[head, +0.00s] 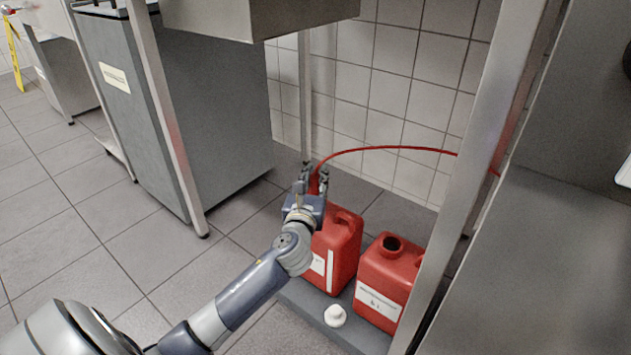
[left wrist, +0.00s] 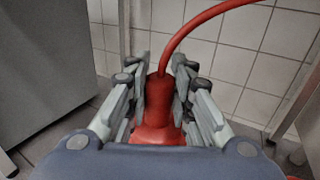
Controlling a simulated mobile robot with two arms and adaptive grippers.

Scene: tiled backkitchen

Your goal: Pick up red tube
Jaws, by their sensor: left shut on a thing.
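The red tube (head: 392,148) arcs from my left gripper to the right, past the steel post. In the left wrist view the tube (left wrist: 202,19) runs down into a thicker red end piece (left wrist: 158,98) between the fingers. My left gripper (head: 316,174) is shut on this end of the tube, above the left red canister (head: 338,255). In the left wrist view the fingers (left wrist: 159,84) stand on both sides of the end piece. Red flares out below it; whether the end piece touches the canister I cannot tell. My right gripper is not in view.
A second red canister (head: 386,280) with an open dark mouth stands to the right. A white cap (head: 335,316) lies on the grey platform (head: 305,303) in front. A steel post (head: 480,170) stands at the right, a grey cabinet (head: 200,115) at the left. The tiled floor (head: 90,255) is clear.

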